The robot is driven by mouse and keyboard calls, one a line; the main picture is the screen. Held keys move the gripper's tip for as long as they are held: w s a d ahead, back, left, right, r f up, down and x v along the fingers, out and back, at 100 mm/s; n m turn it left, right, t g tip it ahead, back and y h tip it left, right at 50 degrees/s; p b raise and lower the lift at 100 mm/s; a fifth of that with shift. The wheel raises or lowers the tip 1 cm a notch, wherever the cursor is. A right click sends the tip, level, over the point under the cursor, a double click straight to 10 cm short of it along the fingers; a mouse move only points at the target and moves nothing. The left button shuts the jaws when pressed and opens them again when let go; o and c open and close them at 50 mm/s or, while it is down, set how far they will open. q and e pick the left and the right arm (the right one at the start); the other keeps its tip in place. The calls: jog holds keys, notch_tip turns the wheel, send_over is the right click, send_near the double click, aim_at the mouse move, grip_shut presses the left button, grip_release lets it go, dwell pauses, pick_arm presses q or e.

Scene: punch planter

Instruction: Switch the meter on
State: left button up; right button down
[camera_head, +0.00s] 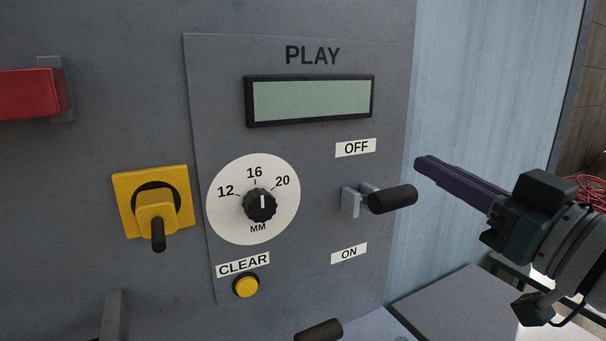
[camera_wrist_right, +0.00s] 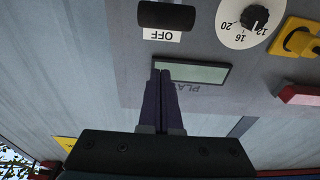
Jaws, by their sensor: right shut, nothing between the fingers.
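The meter is a grey panel (camera_head: 320,155) headed PLAY, with a blank greenish display (camera_head: 312,100). Its lever (camera_head: 392,200) has a black handle sticking out from a metal bracket, between the OFF label (camera_head: 356,147) and the ON label (camera_head: 349,253). My right gripper (camera_head: 424,164) is shut and empty, its purple fingers pointing left, to the upper right of the lever handle and apart from it in the picture. The right wrist view shows the fingers (camera_wrist_right: 163,78) in front of the display, with the lever handle (camera_wrist_right: 166,15) beyond the tips. My left gripper is not in view.
A dial (camera_head: 260,205) marked 12, 16, 20 MM sits left of the lever, above a yellow CLEAR button (camera_head: 246,286). A yellow rotary switch (camera_head: 155,208) and a red block (camera_head: 30,94) are further left. Another black handle (camera_head: 318,331) shows at the bottom edge.

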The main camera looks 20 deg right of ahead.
aim_at(407, 186)
jog(key=w, duration=0.2)
jog(key=w+r, duration=0.1)
jog(key=w, duration=0.2)
jog(key=shift+w+a+p, duration=0.15)
jog(key=shift+a+p, duration=0.05)
jog(key=shift+p, duration=0.1)
jog(key=f, duration=0.4)
jog(key=shift+s, duration=0.4)
jog(key=shift+f, duration=0.1)
